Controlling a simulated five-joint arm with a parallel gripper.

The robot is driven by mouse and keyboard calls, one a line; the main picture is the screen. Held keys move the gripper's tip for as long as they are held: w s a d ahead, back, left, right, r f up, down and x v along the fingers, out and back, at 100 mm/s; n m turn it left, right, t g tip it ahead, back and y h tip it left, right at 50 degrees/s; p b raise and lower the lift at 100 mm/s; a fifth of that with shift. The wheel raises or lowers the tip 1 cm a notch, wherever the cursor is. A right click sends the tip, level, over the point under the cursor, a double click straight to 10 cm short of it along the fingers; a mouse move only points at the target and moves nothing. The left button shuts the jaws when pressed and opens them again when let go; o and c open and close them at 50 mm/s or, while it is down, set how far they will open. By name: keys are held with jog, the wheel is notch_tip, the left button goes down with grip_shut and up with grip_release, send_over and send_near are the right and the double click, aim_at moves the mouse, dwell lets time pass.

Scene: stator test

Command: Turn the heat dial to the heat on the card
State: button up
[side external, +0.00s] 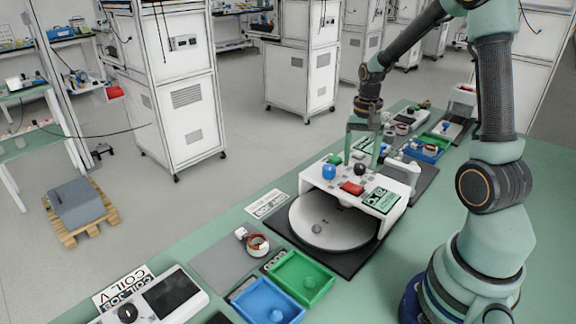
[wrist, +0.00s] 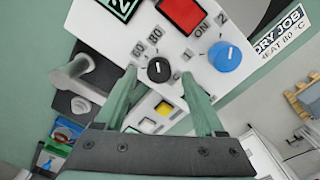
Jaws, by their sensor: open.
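A white machine (side external: 390,208) carries a black dial (side external: 359,169) and a blue dial (side external: 329,172) on its top. In the wrist view the black dial (wrist: 158,70) has printed numbers around it, one reading 80; its exact setting is too small to tell. The blue dial (wrist: 225,57) sits to its right, with a white pointer line. The card (wrist: 288,38) reads "DRY JOB" and "HEAT 80 °C"; a white card (side external: 266,204) lies left of the machine. My gripper (wrist: 158,77) is open, its fingers on either side of the black dial; contact is unclear.
A red button (side external: 352,188) and a dark green display (side external: 382,200) are close to the dials. A round grey plate (side external: 316,228) lies beneath the machine's top. Green (side external: 304,275) and blue (side external: 262,304) trays stand toward the front.

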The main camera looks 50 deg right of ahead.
aim_at(359, 164)
notch_tip(359, 164, up, 11)
dwell(0.4)
jog(key=s+a+r+n+t, duration=0.1)
jog(key=s+a+n+t, duration=0.1)
jog(key=a+n, duration=0.3)
jog(key=s+a+r+n+t, duration=0.2)
jog(key=a+n, duration=0.4)
jog(key=a, duration=0.8)
jog(key=shift+a+r+t, duration=0.25)
jog(key=shift+a+t, duration=0.05)
jog(key=shift+t, duration=0.6)
